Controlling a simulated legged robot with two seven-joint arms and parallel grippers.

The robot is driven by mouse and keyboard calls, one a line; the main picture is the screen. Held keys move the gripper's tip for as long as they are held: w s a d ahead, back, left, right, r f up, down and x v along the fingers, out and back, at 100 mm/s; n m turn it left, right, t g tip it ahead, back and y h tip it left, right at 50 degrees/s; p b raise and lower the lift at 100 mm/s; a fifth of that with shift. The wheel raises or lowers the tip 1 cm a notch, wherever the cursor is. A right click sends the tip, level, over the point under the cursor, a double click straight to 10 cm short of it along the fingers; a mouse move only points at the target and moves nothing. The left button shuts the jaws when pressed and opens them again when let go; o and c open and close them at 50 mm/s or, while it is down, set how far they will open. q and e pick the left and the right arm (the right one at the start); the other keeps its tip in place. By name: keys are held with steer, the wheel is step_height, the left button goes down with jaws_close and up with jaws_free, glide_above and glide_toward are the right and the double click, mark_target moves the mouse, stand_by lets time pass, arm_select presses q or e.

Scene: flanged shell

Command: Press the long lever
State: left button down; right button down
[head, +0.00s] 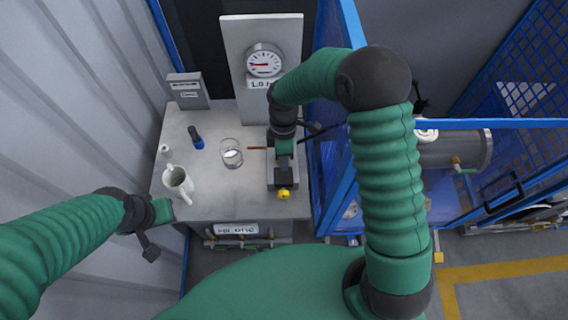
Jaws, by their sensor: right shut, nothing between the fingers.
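A dark device (284,178) with a yellow knob (284,194) at its near end stands on the right side of the grey workbench. A thin red-brown rod (257,148) sticks out to its left, and a thin dark rod (322,131) sticks out to the right; I cannot tell which is the long lever. My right gripper (284,148) points down over the device, shut and empty; its fingertips are hard to make out, and I cannot tell whether it touches. My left gripper (150,247) hangs left of the bench's front corner, away from the device; its jaws are unclear.
A gauge (264,63) is on a panel behind. A blue-framed mesh cage (345,185) closes the right side.

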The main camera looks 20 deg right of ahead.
mark_target(285, 174)
steer(key=shift+p+x, duration=0.3)
steer(key=shift+x, duration=0.7)
steer(key=shift+s+f, duration=0.1)
steer(key=shift+f, duration=0.15)
steer(key=shift+d+f, duration=0.1)
steer(key=shift+f, duration=0.05)
steer(key=shift+f, duration=0.1)
